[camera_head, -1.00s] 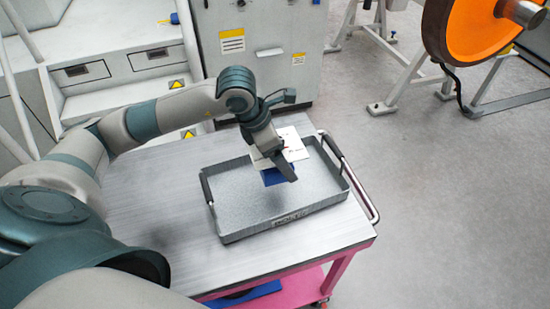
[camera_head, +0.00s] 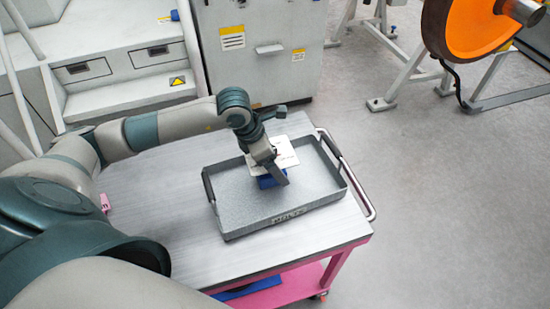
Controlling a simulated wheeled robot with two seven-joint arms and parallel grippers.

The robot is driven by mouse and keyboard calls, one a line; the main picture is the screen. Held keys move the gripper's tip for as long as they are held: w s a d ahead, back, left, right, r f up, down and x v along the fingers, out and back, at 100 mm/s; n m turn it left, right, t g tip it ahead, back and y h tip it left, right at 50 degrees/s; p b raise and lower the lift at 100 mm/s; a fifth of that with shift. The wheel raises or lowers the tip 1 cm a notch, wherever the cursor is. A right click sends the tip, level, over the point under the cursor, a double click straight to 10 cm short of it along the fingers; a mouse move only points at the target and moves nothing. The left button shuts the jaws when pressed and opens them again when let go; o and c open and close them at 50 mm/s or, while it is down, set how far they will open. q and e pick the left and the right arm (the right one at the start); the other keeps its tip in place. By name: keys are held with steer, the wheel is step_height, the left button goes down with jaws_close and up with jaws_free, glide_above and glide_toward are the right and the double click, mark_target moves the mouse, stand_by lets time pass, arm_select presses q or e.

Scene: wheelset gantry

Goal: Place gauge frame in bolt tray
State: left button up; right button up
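The gauge frame, a white plate (camera_head: 283,153) with a blue part (camera_head: 268,181) below it, is inside the outline of the grey bolt tray (camera_head: 240,229), toward its back. My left gripper (camera_head: 279,177) is over the tray and appears shut on the gauge frame. The gripper and wrist hide part of the frame. I cannot tell whether the blue part touches the tray floor. The tray lies on the cart top and has dark handles at its ends. My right gripper is not in view.
The cart (camera_head: 185,240) has a grey top, pink legs and a rail (camera_head: 357,185) at its right end. A small pink item (camera_head: 105,203) is at its left. A grey cabinet (camera_head: 265,60) stands behind. An orange wheel (camera_head: 475,30) on a stand is at the upper right.

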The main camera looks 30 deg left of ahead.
arm_select(q)
steer(key=shift+f, duration=0.15)
steer(key=shift+f, duration=0.15)
steer(key=o, duration=1.2)
steer(key=shift+r, duration=0.25)
